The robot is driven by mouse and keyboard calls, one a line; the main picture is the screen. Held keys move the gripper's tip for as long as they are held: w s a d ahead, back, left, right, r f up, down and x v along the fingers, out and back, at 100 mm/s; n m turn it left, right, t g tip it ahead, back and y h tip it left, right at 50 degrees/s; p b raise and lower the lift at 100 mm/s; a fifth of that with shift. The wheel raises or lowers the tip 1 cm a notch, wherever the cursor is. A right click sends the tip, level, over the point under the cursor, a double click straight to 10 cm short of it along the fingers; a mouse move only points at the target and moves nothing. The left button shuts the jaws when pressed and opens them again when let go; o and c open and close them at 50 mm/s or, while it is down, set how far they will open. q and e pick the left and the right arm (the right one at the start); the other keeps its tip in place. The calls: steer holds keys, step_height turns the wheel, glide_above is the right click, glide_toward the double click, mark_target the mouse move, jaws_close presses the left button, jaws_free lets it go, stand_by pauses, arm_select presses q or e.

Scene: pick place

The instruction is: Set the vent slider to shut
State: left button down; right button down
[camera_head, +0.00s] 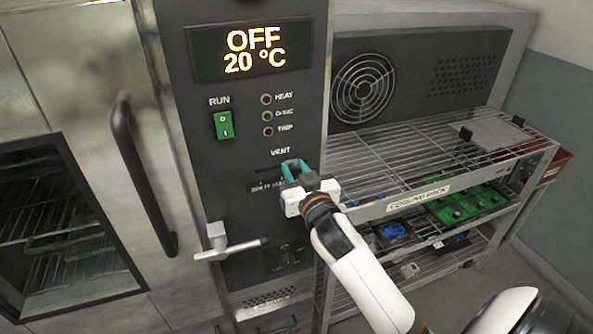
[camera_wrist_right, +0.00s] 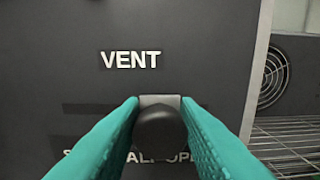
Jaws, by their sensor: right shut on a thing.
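The vent slider knob (camera_wrist_right: 160,130) is dark and rounded, with a light metal piece behind it, seen in the right wrist view. My right gripper (camera_head: 294,170) is at the vent slider on the dark control panel (camera_wrist_right: 60,60), and its teal fingers are shut on the knob, one on each side. The VENT label (camera_wrist_right: 130,61) is above it. The slot runs to the left of the knob, which sits toward the slot's right side. The scale lettering below is partly hidden by the fingers. My left gripper is not in view.
Above the vent are a display (camera_head: 251,50) reading OFF 20 °C, a green run switch (camera_head: 223,125) and several small lamps. A lever handle (camera_head: 230,244) sticks out below left. The oven door handle (camera_head: 143,175) is farther left. A wire cooling rack (camera_head: 400,160) stands at right.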

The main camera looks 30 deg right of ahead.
mark_target(256, 170)
steer(key=a, duration=0.2)
steer(key=w+a, duration=0.1)
steer(key=a, duration=0.4)
steer(key=shift+w+a, duration=0.25)
steer(key=shift+w, duration=0.15)
steer(key=shift+d, duration=0.15)
steer(key=c, duration=1.4)
jaws_free()
steer(key=shift+c, duration=0.2)
steer(key=shift+o, duration=1.3)
steer(key=shift+a, duration=0.25)
